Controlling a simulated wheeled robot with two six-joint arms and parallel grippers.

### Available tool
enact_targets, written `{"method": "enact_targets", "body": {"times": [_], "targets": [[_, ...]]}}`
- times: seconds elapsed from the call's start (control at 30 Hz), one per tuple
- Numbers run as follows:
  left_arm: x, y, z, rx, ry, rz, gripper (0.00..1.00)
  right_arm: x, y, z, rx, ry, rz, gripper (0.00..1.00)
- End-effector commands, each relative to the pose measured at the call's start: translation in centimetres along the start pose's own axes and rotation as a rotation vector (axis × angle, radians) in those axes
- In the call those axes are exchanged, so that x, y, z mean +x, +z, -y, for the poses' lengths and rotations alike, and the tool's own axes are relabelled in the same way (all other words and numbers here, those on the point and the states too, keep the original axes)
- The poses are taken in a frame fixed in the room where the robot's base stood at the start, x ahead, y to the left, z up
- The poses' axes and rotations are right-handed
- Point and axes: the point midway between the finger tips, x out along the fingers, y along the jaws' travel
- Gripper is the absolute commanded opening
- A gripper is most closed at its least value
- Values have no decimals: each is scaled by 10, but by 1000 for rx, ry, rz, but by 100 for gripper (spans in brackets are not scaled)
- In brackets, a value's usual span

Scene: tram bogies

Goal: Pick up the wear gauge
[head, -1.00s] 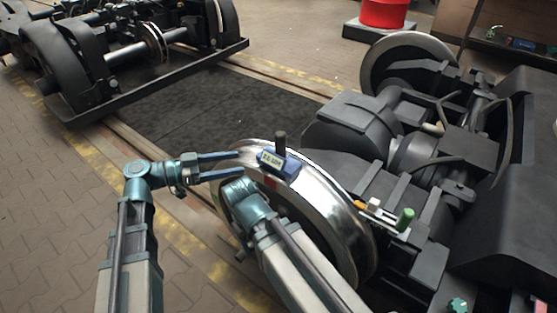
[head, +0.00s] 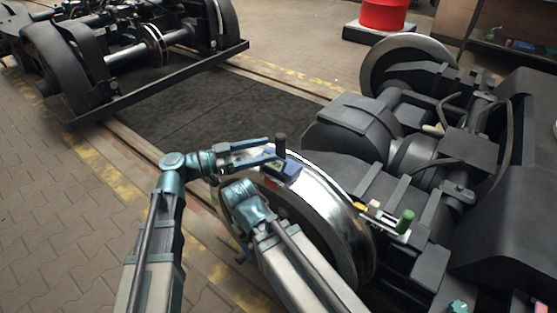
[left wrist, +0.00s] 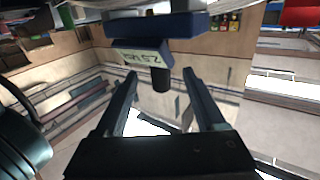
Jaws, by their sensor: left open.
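The wear gauge (head: 287,170) is a blue block with a pale label and an upright black knob, sitting on top of the shiny wheel rim. My left gripper (head: 272,148) is open, with its fingers reaching from the left up to the knob. In the left wrist view the gauge (left wrist: 165,27) is at the top, its label reading roughly "2.5". Its knob shows between the two open fingers (left wrist: 161,84), with gaps on both sides. My right arm reaches up in front of the wheel; its gripper cannot be made out.
The steel wheel (head: 325,205) belongs to a dark bogie (head: 375,130) on the right. A green-handled tool (head: 405,220) lies on the bogie. Another bogie (head: 110,60) stands at the far left. A black mat (head: 190,108) covers open floor between them.

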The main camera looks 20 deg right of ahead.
Motion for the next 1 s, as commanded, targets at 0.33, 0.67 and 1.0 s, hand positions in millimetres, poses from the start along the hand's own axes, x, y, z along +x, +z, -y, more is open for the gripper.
{"method": "enact_targets", "body": {"times": [0.33,0.67,1.0], "targets": [[20,1,0,0,3,0,72,1,0,0,0,0,0,67],[53,1,0,0,0,0,72,1,0,0,0,0,0,67],[52,1,0,0,0,0,34,1,0,0,0,0,0,67]]}}
